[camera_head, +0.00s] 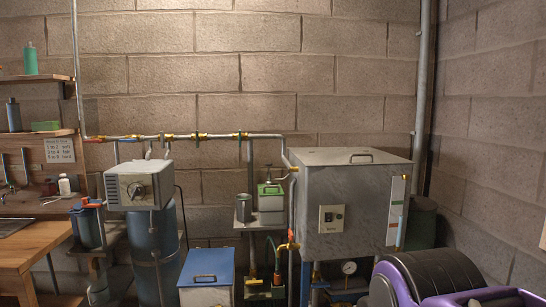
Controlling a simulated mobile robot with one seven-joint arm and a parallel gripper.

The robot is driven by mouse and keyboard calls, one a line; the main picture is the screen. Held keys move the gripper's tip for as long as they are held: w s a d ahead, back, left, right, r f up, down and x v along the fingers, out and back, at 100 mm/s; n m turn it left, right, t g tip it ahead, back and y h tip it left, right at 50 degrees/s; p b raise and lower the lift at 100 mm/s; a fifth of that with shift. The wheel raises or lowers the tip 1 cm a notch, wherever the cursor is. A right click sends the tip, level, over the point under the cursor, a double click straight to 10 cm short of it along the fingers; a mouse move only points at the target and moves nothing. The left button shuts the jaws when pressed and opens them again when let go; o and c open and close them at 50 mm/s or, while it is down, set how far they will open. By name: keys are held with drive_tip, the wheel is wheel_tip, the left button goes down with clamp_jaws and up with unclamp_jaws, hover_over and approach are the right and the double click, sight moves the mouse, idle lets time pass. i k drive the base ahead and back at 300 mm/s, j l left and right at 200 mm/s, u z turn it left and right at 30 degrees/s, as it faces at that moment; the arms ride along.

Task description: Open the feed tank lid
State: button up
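A large grey metal tank (322,195) stands right of centre against the wall, with a flat lid (325,158) on top that looks shut. A dark bar handle (361,156) is on the lid. A smaller box with a blue lid (207,262) stands lower, left of centre; its lid also looks shut and has a handle (205,278). No label readable here says which is the feed tank. My gripper is not in view.
Pipes with valves (290,246) run beside the large tank's left side. A grey control box (139,187) sits over a blue cylinder (153,255). A wooden bench (28,250) is at left. A green-topped container (270,196) stands mid-scene.

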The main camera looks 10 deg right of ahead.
sight(312, 159)
drive_tip(key=i+l, duration=0.15)
drive_tip(key=l, duration=0.2)
drive_tip(key=i+l+u, duration=0.1)
drive_tip(key=i+l, duration=0.25)
drive_tip(key=l, duration=0.3)
drive_tip(key=i+l+u, duration=0.1)
drive_tip(key=l, duration=0.25)
drive_tip(key=i+l, duration=0.2)
drive_tip(key=l, duration=0.15)
drive_tip(key=i+l, duration=0.1)
drive_tip(key=l, duration=0.25)
drive_tip(key=i+u, duration=0.05)
